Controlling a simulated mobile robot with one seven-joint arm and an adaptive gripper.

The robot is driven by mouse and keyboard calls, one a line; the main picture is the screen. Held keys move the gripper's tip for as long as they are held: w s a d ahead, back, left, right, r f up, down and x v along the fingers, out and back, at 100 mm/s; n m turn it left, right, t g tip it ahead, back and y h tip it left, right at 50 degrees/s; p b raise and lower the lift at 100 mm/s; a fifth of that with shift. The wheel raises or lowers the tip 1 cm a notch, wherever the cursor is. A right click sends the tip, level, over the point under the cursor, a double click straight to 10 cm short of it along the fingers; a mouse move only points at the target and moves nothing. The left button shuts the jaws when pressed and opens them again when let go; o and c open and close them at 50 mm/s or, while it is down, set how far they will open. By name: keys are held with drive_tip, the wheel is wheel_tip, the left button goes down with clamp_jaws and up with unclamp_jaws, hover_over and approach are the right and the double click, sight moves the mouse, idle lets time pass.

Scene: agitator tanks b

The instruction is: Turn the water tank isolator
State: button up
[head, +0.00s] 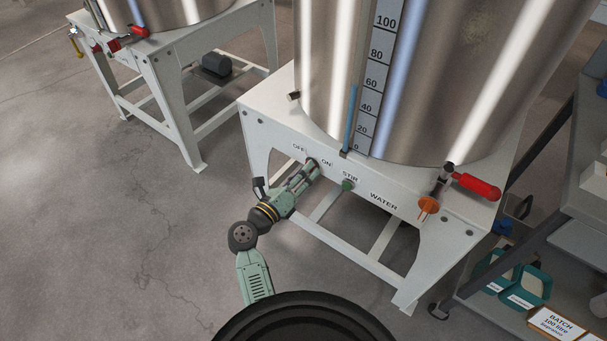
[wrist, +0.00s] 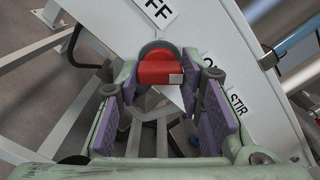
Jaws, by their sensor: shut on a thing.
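The water tank (head: 440,80) is a shiny steel vessel on a white stand marked WATER (head: 383,200). Its isolator is a red knob (wrist: 160,70) on a dark round base, in the upper middle of the wrist view. It sits on the stand's front panel between the OFF label (head: 298,147) and the ON label (head: 327,162). My gripper (head: 309,166) is at the panel there and hides most of the isolator in the head view. In the wrist view my gripper (wrist: 155,88) is shut on the red knob, one finger on each side. I cannot tell the knob's exact setting.
A green STIR button (head: 347,185) is close to the right of my gripper. Further right are a red-handled valve (head: 476,186) and an orange disc (head: 428,204). A shelf unit (head: 550,225) with green bins stands at right. Open floor (head: 120,230) lies to the left.

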idle(0.4)
drive_tip(key=o, duration=1.2)
drive_tip(key=shift+c, duration=0.2)
drive_tip(key=shift+r, duration=0.1)
wheel_tip(320, 180, up, 10)
